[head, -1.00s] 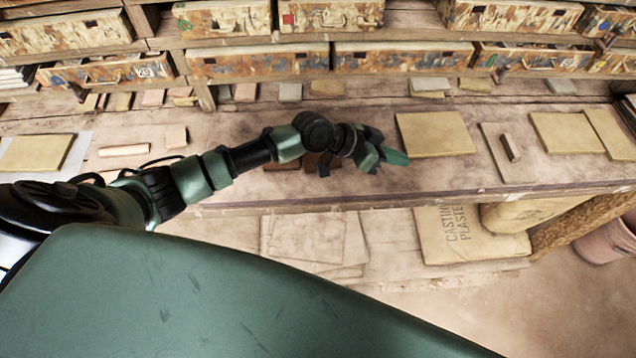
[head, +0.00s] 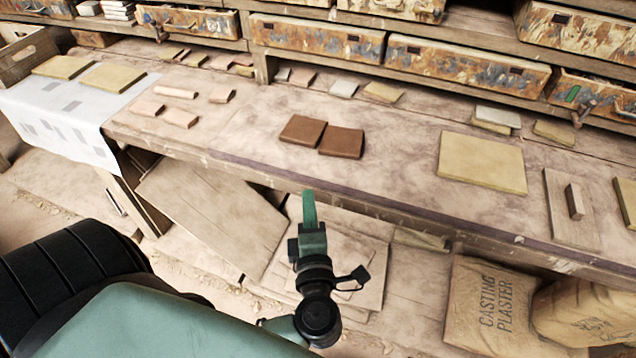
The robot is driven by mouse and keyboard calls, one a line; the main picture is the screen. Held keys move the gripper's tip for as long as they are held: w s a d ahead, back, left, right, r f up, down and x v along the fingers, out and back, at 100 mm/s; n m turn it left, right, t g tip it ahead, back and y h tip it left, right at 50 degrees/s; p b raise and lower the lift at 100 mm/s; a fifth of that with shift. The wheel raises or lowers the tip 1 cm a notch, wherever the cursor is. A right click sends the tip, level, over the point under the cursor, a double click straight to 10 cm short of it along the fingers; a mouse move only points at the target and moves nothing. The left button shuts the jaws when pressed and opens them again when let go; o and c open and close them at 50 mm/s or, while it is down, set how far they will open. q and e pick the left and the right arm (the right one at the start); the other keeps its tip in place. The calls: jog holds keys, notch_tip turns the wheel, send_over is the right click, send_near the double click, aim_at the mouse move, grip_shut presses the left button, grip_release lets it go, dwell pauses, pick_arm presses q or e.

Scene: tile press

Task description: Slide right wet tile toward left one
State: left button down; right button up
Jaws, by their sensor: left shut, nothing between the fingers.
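Two dark brown wet tiles lie flat side by side on the workbench. The left tile (head: 302,130) and the right tile (head: 341,142) are very close at their facing edges; I cannot tell whether they touch. My left gripper (head: 309,208) is shut and empty. Its green fingers point up toward the bench, in front of the bench's front edge and below the tiles in the picture, apart from both. My right gripper is not in view.
The workbench (head: 400,150) is clear around the tiles. A yellowish board (head: 482,162) lies to the right, beside a wooden float (head: 573,208). Small pink tiles (head: 180,117) lie to the left. Plaster bags (head: 495,305) stand below the bench.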

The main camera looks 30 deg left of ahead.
aim_at(323, 162)
pick_arm(q)
jog(key=p+x, duration=0.1)
jog(key=x, duration=0.7)
jog(key=shift+w+a+r+p, duration=0.2)
jog(key=shift+w+p, duration=0.1)
jog(key=shift+w, duration=0.05)
jog(key=w, duration=0.3)
jog(key=shift+w+f, duration=0.1)
jog(key=shift+w, duration=0.15)
jog(key=shift+w+d+f, duration=0.1)
jog(key=shift+w, duration=0.3)
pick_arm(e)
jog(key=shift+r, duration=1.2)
pick_arm(q)
jog(key=shift+p, duration=0.3)
jog(key=shift+w+d+p, duration=0.1)
jog(key=shift+w+p, duration=0.2)
jog(key=shift+w, duration=0.6)
jog(key=shift+s, duration=0.1)
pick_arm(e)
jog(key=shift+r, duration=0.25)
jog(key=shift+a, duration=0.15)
